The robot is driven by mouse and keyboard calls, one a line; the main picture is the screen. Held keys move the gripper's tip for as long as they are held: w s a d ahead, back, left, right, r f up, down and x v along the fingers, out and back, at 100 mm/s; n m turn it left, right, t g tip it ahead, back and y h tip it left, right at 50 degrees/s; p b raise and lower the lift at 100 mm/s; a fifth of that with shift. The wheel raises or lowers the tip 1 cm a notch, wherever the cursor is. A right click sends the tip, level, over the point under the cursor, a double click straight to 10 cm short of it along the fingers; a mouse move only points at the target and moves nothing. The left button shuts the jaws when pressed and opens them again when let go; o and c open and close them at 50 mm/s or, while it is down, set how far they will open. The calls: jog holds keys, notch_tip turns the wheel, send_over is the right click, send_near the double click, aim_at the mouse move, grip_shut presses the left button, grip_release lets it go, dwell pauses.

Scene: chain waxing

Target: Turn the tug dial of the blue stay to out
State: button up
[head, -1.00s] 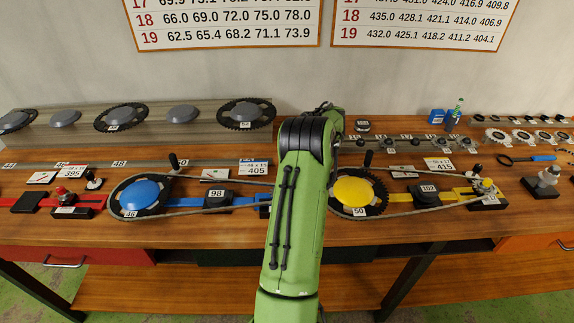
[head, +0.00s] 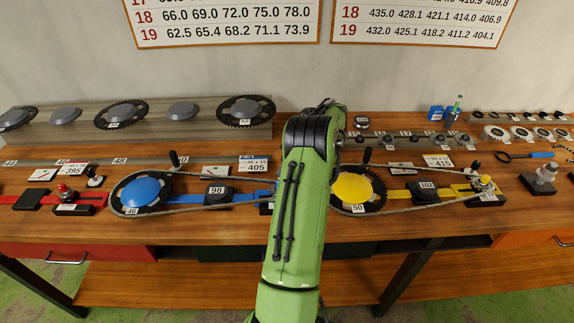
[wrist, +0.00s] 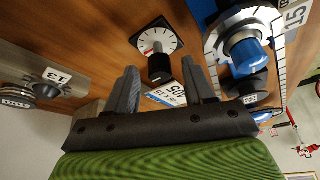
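The blue stay (head: 240,196) lies along the bench in the head view, with a blue-capped chainring and a chain; my arm hides its right end. I cannot tell for sure which is the tug dial. My gripper (wrist: 159,64) is open, its fingers apart on either side of the black knob in the picture; contact cannot be told.
A 405 card (head: 254,166) lies behind the blue stay. The yellow stay (head: 400,197) is right of my arm, the red stay (head: 90,198) at the far left. A rail with a 13 label (wrist: 57,76) is at the wrist view's left.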

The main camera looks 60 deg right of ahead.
jog(key=shift+r, duration=0.1)
jog(key=p+v, duration=0.3)
jog(key=v, duration=1.2)
jog(key=shift+r+p, duration=0.3)
